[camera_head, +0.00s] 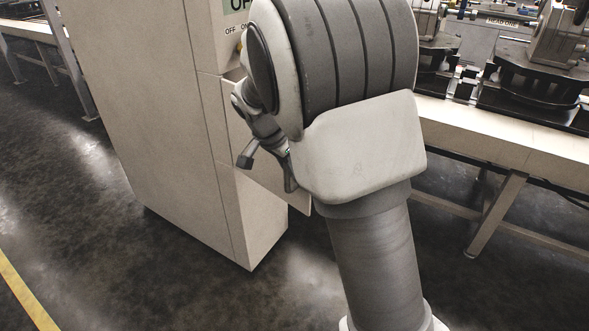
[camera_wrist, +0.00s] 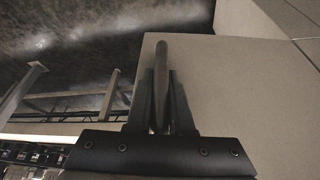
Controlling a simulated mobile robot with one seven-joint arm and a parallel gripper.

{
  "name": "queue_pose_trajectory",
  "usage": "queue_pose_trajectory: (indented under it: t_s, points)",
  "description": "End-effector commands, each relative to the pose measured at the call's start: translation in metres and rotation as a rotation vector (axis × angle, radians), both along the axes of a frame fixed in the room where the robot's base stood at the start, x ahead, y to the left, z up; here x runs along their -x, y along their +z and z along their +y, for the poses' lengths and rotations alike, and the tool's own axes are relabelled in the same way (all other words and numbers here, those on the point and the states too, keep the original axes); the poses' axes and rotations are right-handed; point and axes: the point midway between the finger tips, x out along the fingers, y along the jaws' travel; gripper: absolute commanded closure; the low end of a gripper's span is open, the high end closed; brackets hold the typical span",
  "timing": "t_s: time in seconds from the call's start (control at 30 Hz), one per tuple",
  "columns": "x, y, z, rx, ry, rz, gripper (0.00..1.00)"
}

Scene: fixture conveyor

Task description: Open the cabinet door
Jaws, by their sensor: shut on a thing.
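The beige cabinet (camera_head: 165,110) stands at the left in the head view. Its door (camera_head: 268,179) sticks out at an angle from the cabinet front, partly open, mostly behind my arm. In the wrist view the door (camera_wrist: 225,90) is a broad plain panel filling the right middle. A grey bar handle (camera_wrist: 162,52) on it runs between my fingers. My gripper (camera_wrist: 161,85) is shut on this handle. In the head view my gripper (camera_head: 267,172) is beside the door; the handle cannot be made out there.
A conveyor (camera_head: 500,130) with dark fixtures (camera_head: 540,95) runs along the right, on legs. A switch panel marked OFF (camera_head: 230,30) is on the cabinet's upper front. The dark floor (camera_head: 60,190) at left is clear, with a yellow line (camera_head: 25,300).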

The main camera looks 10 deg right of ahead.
Motion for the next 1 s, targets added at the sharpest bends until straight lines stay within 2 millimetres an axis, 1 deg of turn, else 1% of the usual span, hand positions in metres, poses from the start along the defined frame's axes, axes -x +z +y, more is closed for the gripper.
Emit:
queue_pose_trajectory:
  t_s: [0.6,0.63,0.77,1.0]
  points:
    - [0.0030,-0.0005,0.0014,0.004,-0.003,0.006,1.00]
    - [0.0031,-0.0006,0.0013,0.003,-0.003,0.007,0.75]
    - [0.0027,-0.0005,0.0016,0.003,-0.002,0.005,0.51]
    - [0.0020,-0.0004,0.0024,0.002,-0.002,0.003,0.51]
